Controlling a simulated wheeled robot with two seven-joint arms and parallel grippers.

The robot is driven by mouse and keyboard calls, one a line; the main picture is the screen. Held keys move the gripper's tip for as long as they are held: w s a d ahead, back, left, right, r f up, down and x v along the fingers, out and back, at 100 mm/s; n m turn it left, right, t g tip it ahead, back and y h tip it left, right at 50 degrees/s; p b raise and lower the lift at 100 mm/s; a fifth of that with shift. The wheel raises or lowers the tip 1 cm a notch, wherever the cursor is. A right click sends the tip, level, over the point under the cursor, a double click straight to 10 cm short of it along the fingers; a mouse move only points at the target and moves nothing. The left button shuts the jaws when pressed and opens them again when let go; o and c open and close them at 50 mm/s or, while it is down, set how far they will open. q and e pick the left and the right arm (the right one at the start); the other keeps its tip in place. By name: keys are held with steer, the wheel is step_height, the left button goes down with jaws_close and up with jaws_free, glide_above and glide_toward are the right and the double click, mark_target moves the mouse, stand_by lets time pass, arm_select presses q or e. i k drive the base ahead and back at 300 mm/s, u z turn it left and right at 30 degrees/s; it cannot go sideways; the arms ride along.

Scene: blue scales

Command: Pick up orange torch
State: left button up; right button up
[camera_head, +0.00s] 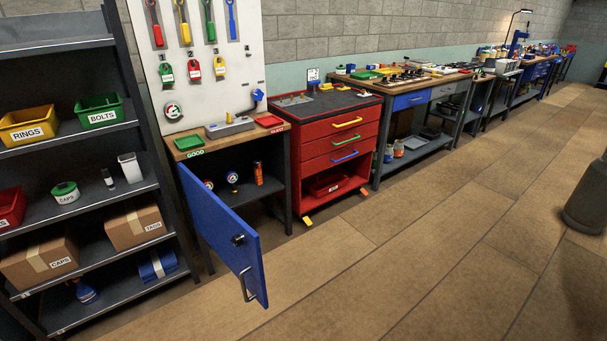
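A small upright orange object (258,173) with a dark top, which looks like the orange torch, stands inside the cabinet (287,185) under the pegboard bench, on its shelf. Two small round gauge-like items stand to its left; the nearer one (233,180) is clear, the other is partly hidden by the door. The blue cabinet door (222,225) hangs open toward the front left, with a handle near its lower end. Neither of my grippers is in view.
A grey shelf rack (100,258) with bins and boxes stands left of the cabinet. A red drawer cart (328,143) stands close on its right. Workbenches line the wall beyond. The wooden floor (400,255) in front is clear; a dark cylinder (588,198) is at the right edge.

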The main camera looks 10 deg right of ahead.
mark_target(258, 173)
steer(key=z, duration=1)
steer(key=i, duration=3.75)
steer(key=u, duration=3.85)
